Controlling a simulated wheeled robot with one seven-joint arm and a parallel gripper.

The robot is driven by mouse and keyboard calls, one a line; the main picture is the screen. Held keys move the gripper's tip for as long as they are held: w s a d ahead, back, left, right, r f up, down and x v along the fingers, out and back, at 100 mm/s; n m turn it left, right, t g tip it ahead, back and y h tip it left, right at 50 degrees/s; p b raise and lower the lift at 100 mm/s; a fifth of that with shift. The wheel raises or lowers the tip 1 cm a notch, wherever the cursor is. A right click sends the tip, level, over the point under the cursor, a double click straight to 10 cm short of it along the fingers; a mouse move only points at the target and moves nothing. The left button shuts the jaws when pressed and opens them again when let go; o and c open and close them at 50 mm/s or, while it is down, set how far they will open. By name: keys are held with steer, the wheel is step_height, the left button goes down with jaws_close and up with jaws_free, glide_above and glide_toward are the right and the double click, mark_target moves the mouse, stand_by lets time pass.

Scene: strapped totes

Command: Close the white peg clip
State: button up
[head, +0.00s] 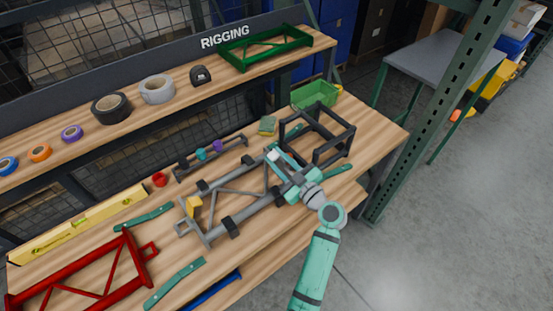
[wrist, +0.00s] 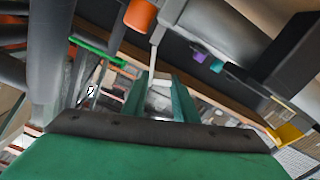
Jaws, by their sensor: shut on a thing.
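The grey tube frame (head: 222,205) lies on the workbench, with black clamps around its tubes. My gripper (head: 277,163) is at its far right end, beside the black cube-shaped frame. In the wrist view, the two green fingers of my gripper (wrist: 158,100) stand on either side of a small whitish piece (wrist: 157,99), which looks like the white peg clip. The fingers are shut on it. A thin pale strip (wrist: 152,62) rises just beyond it toward a grey tube. The fingers hide part of the clip, and I cannot tell how far it is closed.
The black cube-shaped frame (head: 335,130) and a green bin (head: 315,94) stand near the bench's right end. A small rack with coloured knobs (head: 212,154) lies behind the grey frame. A red frame (head: 85,275) lies front left. An orange cylinder (wrist: 139,15) hangs close above my fingers.

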mark_target(284, 162)
steer(key=shift+a, duration=0.1)
steer(key=m, duration=0.1)
steer(key=w+d+m, duration=0.1)
steer(key=m, duration=0.1)
steer(key=r+m, duration=0.1)
steer(key=m, duration=0.1)
steer(key=shift+w+d, duration=0.15)
steer(key=shift+d, duration=0.2)
steer(key=m, duration=0.1)
steer(key=d+m, duration=0.1)
steer(key=shift+w+r+m, duration=0.15)
steer(key=shift+w+m, duration=0.2)
steer(key=shift+m, duration=0.05)
steer(key=shift+w+d+m, duration=0.2)
steer(key=shift+m, duration=0.4)
steer(key=shift+w+d+m, duration=0.2)
steer(key=shift+m, duration=0.4)
steer(key=shift+d+m, duration=0.2)
steer(key=shift+m, duration=0.2)
steer(key=o, duration=0.9)
steer(key=shift+d, duration=0.1)
